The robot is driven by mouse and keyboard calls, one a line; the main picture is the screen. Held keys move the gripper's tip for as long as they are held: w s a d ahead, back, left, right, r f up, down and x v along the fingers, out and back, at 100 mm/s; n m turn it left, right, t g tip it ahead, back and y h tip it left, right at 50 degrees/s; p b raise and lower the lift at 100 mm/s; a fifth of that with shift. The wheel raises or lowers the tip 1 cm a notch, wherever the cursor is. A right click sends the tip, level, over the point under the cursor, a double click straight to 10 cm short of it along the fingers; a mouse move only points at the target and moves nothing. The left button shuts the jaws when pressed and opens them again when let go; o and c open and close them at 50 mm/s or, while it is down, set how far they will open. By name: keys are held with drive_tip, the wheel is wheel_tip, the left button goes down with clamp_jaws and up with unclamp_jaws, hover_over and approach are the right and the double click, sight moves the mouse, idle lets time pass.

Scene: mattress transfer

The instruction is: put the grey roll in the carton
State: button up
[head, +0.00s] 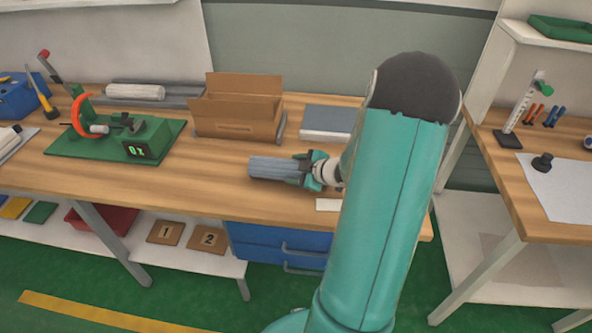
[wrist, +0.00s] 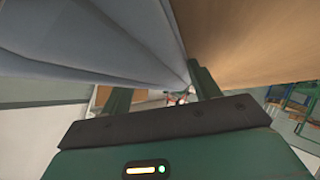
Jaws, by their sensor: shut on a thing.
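The grey roll (head: 272,168) is bluish grey and ridged, lying roughly level over the front middle of the wooden bench. My gripper (head: 304,169) is shut on its right end. Whether the roll touches the bench top or is just above it, I cannot tell. In the wrist view the roll (wrist: 100,45) fills the upper left, close to the fingers of my gripper (wrist: 160,92). The open brown carton (head: 236,116) stands behind and to the left of my gripper, flaps up. Its inside bottom is hidden by its front wall.
A green fixture (head: 150,139) with an orange clamp stands left of the carton. A white roll (head: 135,91) lies in a grey tray behind. A grey-white block (head: 327,121) sits right of the carton. Bare bench top (head: 215,165) lies between the carton and the front edge.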

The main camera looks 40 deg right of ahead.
drive_tip(key=shift+f, duration=0.2)
drive_tip(key=o, duration=1.2)
drive_tip(key=shift+r, duration=0.1)
drive_tip(key=a+v, duration=0.1)
drive_tip(key=v, duration=1.1)
drive_tip(key=shift+d, duration=0.45)
